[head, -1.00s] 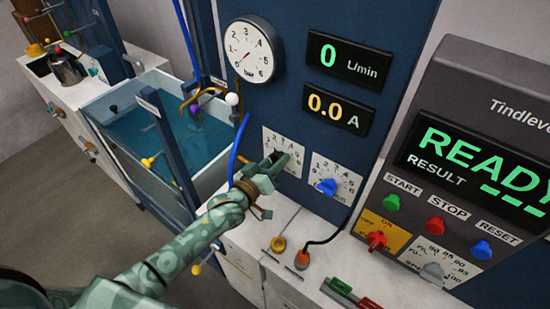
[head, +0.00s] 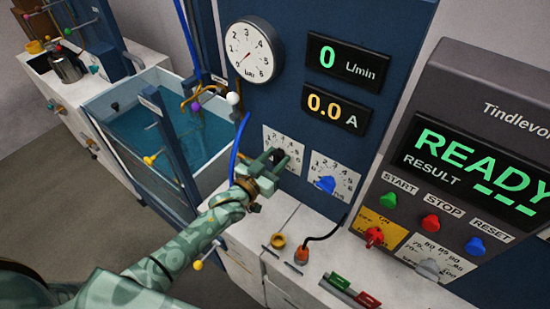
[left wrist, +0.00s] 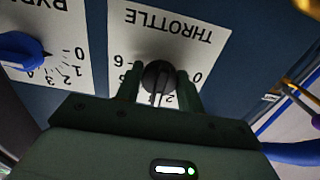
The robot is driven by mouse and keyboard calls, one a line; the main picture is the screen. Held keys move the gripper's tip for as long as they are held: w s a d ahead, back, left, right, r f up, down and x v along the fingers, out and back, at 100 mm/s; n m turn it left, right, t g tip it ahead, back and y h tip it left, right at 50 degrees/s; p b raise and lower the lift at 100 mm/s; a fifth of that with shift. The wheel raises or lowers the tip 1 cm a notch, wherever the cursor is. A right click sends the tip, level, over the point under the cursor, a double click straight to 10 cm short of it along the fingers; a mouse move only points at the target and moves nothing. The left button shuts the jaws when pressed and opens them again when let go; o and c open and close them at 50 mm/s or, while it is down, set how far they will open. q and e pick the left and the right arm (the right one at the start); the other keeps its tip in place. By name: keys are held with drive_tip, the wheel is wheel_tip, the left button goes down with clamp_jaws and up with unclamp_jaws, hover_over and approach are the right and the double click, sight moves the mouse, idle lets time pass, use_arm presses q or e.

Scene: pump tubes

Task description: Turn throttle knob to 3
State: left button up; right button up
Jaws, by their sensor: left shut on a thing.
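The black throttle knob (left wrist: 157,76) sits on a white dial plate (head: 270,140) marked THROTTLE, which is upside down in the left wrist view. My left gripper (head: 281,156) is shut on the knob, with one finger on each side. The fingers also show in the left wrist view (left wrist: 160,90). The knob's white pointer line points down in that view, close to the 2. The fingers cover part of the scale, so I cannot read the exact setting. My right gripper is in neither view.
A blue bypass knob (head: 325,184) is just right of the throttle. Above are a round gauge (head: 251,51) and displays reading 0 L/min (head: 345,62) and 0.0 A (head: 335,108). A console (head: 470,130) reads READY. A water tank (head: 150,120) stands left.

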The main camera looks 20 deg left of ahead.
use_arm(q)
drive_tip(key=shift+f, duration=0.1)
drive_tip(key=o, duration=1)
drive_tip(key=shift+s, duration=0.1)
drive_tip(key=v, duration=1.6)
drive_tip(key=shift+p, duration=0.35)
drive_tip(key=shift+s, duration=0.1)
